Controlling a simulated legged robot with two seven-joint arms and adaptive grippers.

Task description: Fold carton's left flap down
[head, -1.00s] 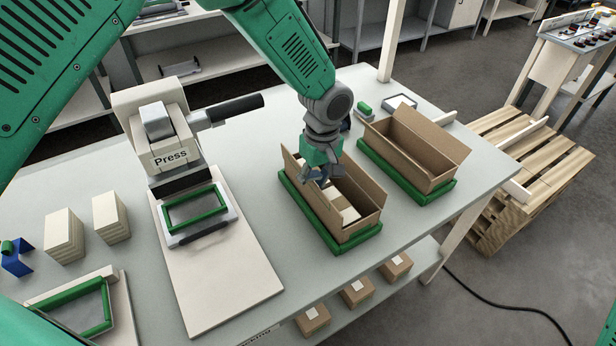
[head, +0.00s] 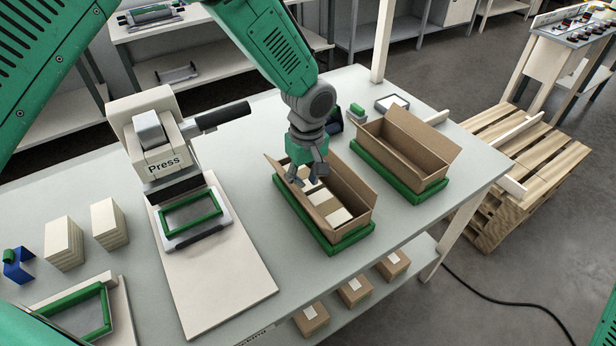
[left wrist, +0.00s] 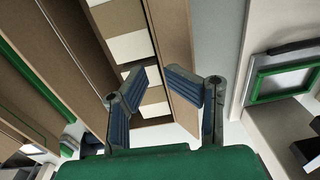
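The near carton (head: 350,224) is a long open brown box in a green cradle (head: 326,243), with white-and-brown packs (head: 338,216) inside. Its left flap (head: 276,168) stands up and leans outward along the left long side. It also shows in the left wrist view as a brown strip (left wrist: 172,40). My left gripper (head: 307,184) points down over the carton at its left side. In the left wrist view its two ribbed fingers (left wrist: 166,88) are apart, with the strip's edge near their tips. I cannot tell whether they touch it. My right gripper is not in view.
A second open carton (head: 415,145) stands in a green cradle to the right. The press (head: 160,145) and its white board (head: 215,285) are left of the near carton. Paper stacks (head: 63,240) stand further left. A wooden pallet (head: 530,160) lies beyond the table's right end.

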